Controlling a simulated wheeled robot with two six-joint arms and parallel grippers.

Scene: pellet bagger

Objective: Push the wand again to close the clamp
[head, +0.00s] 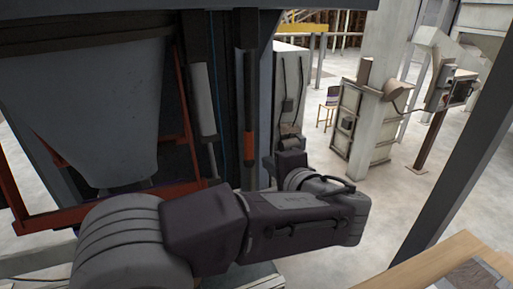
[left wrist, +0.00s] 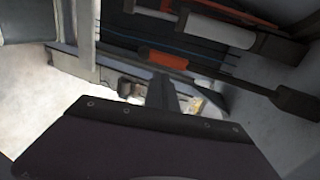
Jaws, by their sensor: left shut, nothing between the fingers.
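The wand looks to be the dark hanging rod (head: 249,95) with an orange band, upright beside the machine in the head view. In the left wrist view the rod (left wrist: 215,82) runs slanting across the upper right, its orange band near the middle. My left gripper (head: 290,140) is shut and empty, to the right of the rod's lower part in the head view. Its fingers (left wrist: 163,95) show in the left wrist view just below the orange band; I cannot tell whether they touch the rod. I cannot make out the clamp clearly. My right gripper is out of view.
A grey hopper (head: 85,100) with a red frame (head: 187,125) fills the left. A grey cylinder (head: 202,100) hangs left of the rod. A grey cabinet (head: 290,80) stands behind my gripper. A wooden table (head: 435,268) is at bottom right. Open floor lies between.

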